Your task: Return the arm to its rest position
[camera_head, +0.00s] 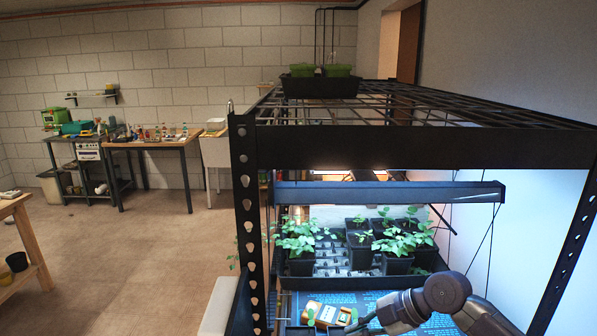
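My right arm (440,297) comes in from the lower right and reaches into the lower bay of the black rack (420,147). Its far end, where the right gripper (362,323) is, points left at the bottom edge of the view. It is small and partly cut off, so its fingers cannot be made out. It is close to a yellow device (330,314) on the blue surface, and I cannot tell if they touch. My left gripper and arm are not in view.
A black tray (330,283) with several potted seedlings stands behind the arm, under a lamp bar (390,192). A rack post (246,220) stands to the left. A planter (320,86) sits on top. Open floor (130,260) lies left, with workbenches behind.

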